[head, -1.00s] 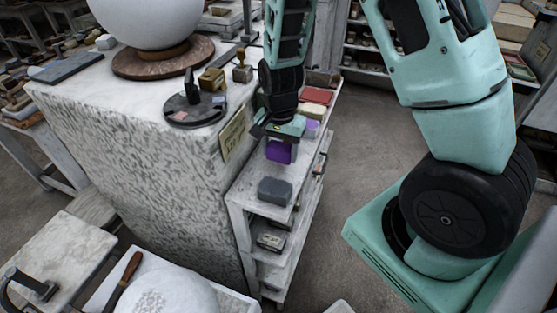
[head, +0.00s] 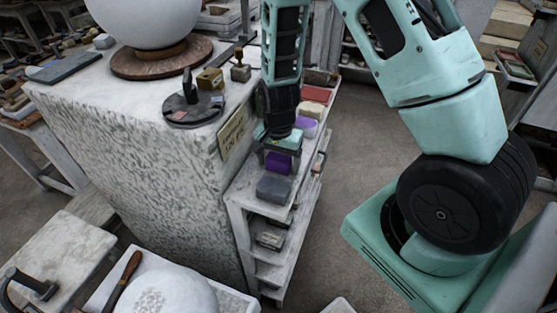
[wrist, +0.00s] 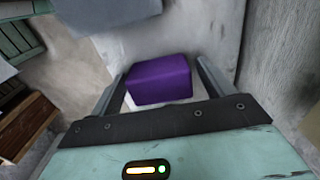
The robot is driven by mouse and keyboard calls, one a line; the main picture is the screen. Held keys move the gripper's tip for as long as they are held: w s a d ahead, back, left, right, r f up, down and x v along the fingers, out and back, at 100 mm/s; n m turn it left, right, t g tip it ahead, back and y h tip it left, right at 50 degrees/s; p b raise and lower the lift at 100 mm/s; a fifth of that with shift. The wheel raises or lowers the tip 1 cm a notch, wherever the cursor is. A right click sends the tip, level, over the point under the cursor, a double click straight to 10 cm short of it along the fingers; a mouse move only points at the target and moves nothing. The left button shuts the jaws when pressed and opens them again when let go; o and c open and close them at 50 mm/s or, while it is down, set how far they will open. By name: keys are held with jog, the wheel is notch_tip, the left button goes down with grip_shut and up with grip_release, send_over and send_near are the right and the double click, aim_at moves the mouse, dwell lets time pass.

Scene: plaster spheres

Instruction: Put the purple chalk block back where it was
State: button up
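The purple chalk block (head: 278,162) is at the narrow shelf unit's top, just behind a dark grey block (head: 274,188). My gripper (head: 279,152) points down over it from above. In the wrist view the purple block (wrist: 160,79) sits between the two fingers of my gripper (wrist: 162,70), close to both. The gripper looks shut on it, though a thin pale strip shows beside the right finger. The block's underside is hidden, so I cannot tell whether it touches the shelf top (head: 243,187).
Behind the gripper, a lilac block (head: 307,127), a cream block (head: 311,111) and a red block (head: 315,94) stand in a row. A large stone pedestal (head: 150,150) rises close on the left. The floor on the right (head: 350,150) is open.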

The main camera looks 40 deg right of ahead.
aim_at(278, 158)
jog(key=shift+r, duration=0.1)
notch_tip(278, 158, up, 12)
jog(key=b, duration=0.1)
jog(key=s+a+r+n, duration=0.4)
jog(key=s+a+n, duration=0.5)
jog(key=s, duration=0.1)
jog(key=s+a+r+n, duration=0.3)
jog(key=s+a+n, duration=0.6)
jog(key=s+n, duration=0.1)
jog(key=shift+r+y, duration=0.3)
jog(key=shift+r, duration=0.05)
jog(key=shift+a, duration=0.1)
